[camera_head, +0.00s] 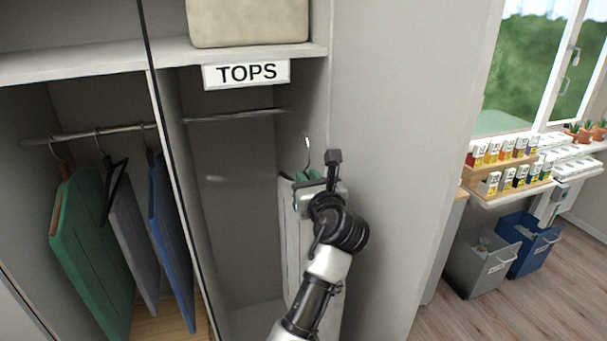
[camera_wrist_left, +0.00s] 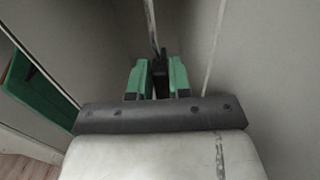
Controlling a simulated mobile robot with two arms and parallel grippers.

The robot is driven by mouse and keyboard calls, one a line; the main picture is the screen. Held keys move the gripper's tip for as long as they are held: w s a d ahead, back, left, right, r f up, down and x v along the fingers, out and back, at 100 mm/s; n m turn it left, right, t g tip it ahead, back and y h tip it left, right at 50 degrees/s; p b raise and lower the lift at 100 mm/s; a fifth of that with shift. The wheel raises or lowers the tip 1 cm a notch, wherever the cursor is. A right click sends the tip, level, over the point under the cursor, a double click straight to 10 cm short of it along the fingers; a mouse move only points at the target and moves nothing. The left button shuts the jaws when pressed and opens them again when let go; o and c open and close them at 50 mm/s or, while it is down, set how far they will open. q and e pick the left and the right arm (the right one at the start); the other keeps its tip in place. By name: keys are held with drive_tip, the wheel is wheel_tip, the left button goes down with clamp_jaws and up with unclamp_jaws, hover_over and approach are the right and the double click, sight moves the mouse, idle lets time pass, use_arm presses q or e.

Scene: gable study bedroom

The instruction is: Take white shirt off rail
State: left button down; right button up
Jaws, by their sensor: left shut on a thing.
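The white shirt (camera_head: 291,255) hangs as a pale flat panel at the right side of the TOPS compartment, partly hidden behind my left arm. Its thin metal hanger hook (camera_head: 308,151) sticks up above the gripper. In the head view, the hook appears below and to the right of the rail (camera_head: 235,115), apart from it. My left gripper (camera_head: 308,177) is shut on the hanger just under the hook. In the left wrist view, its green fingertips (camera_wrist_left: 157,80) close around a dark piece of the hanger. My right gripper is not in view.
The TOPS sign (camera_head: 246,74) and a beige box (camera_head: 247,22) are above. A divider and wardrobe side wall (camera_head: 385,150) flank the compartment. Green (camera_head: 88,250), grey (camera_head: 132,235) and blue (camera_head: 170,235) garments hang left. Bins (camera_head: 481,265) stand right beside open floor.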

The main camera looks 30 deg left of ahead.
use_arm(q)
drive_tip(key=shift+v, duration=3.4)
drive_tip(key=shift+r, duration=0.1)
